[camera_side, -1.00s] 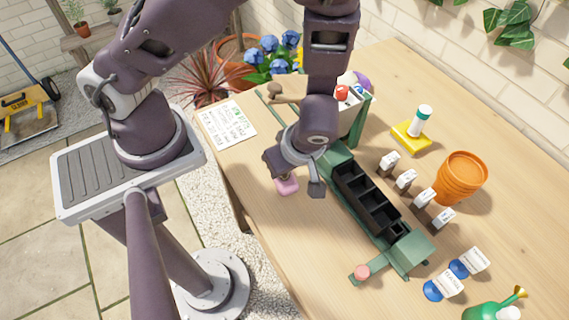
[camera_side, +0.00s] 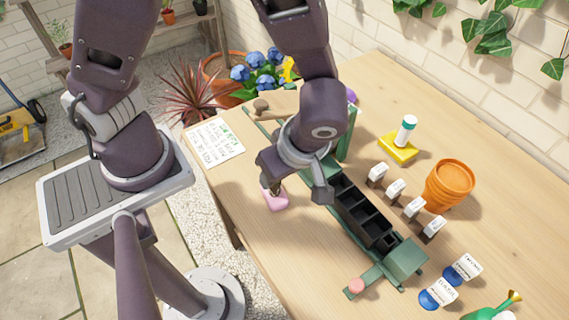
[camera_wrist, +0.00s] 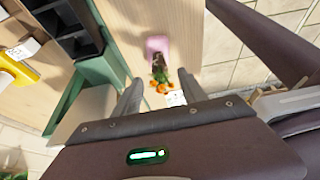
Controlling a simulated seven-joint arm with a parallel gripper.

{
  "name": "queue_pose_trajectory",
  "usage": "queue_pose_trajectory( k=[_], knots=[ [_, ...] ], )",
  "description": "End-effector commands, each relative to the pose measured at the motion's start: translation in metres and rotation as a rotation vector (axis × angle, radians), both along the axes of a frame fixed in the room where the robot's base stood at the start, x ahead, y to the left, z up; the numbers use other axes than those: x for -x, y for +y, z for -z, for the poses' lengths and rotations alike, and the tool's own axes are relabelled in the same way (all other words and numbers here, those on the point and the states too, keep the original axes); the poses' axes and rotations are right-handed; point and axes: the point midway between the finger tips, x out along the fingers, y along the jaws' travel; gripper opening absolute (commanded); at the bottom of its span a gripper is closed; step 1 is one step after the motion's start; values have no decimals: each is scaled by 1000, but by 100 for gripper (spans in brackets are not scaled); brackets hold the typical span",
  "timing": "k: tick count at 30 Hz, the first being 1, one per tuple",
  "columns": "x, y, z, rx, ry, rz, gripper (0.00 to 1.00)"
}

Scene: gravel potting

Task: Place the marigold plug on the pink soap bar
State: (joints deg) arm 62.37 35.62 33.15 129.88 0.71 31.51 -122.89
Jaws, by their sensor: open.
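The pink soap bar (camera_side: 276,203) lies on the wooden table near its left edge, below my gripper (camera_side: 297,188). In the wrist view the soap bar (camera_wrist: 158,44) is beyond the fingertips. The marigold plug (camera_wrist: 159,76) has a dark root end, green leaves and orange flowers. Its root end appears to rest on the soap, with the flowers towards my gripper (camera_wrist: 160,80). My gripper is open, one finger on each side of the plug and apart from it. In the side view the plug (camera_side: 275,188) is a small dark shape, mostly hidden by a finger.
A green frame with a black divided tray (camera_side: 360,215) stands just right of my gripper. Several white labels (camera_side: 396,188), orange pots (camera_side: 448,185), a yellow block (camera_side: 398,146) and blue-capped items (camera_side: 436,293) are farther right. A printed sheet (camera_side: 214,142) lies at the left.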

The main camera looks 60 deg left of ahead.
Motion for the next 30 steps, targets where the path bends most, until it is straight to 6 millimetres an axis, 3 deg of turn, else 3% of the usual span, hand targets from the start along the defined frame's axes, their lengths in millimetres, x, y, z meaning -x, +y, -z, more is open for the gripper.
queue_pose_trajectory(
  k=[4,14,17,21,25,30],
  knots=[
    [-1,-13,-29,5,-1,0,49],
    [0,-13,-56,55,36,53,49],
    [0,0,-93,206,95,249,49],
    [14,34,-161,360,36,730,49],
    [40,64,-204,237,-82,1183,49],
    [64,81,-220,-22,-92,1503,49]
  ],
)
